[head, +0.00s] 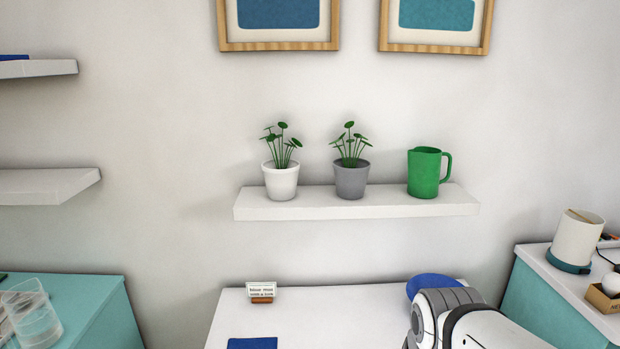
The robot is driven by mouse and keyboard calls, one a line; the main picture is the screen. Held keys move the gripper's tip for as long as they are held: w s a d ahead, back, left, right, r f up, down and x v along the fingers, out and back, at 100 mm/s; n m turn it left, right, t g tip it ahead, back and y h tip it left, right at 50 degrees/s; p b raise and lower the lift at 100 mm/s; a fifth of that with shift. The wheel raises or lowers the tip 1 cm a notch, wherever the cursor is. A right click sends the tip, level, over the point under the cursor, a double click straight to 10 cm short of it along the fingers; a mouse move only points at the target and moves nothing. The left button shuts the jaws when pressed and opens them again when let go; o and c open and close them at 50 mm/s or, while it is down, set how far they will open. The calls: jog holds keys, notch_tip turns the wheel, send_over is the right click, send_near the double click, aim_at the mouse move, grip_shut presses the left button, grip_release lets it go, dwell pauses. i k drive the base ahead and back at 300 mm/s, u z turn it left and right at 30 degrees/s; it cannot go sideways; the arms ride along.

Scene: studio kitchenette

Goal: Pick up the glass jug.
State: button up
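A clear, see-through vessel (35,322) stands on the teal cabinet at the lower left, cut by the left picture edge. It looks like glass; I cannot tell whether it has a handle or spout, or whether it is one piece or more. A green opaque jug (424,173) with its handle to the right stands upright at the right end of the middle wall shelf. Part of my white and grey arm shows at the bottom right, far from the clear vessel. My gripper is not in view.
The wall shelf (300,209) also holds a white potted plant (281,182) and a grey one (351,182). A white table (330,316) below bears a small sign (261,290), a blue cloth (252,343) and a blue round thing (431,283). A cluttered cabinet (560,285) stands right.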

aim_at(34, 320)
jog(key=z, duration=0.1)
jog(key=k, duration=0.3)
jog(key=u, duration=1.95)
jog(key=k, duration=0.6)
jog(key=u, duration=0.45)
jog(key=i, duration=1.9)
jog(key=z, duration=0.8)
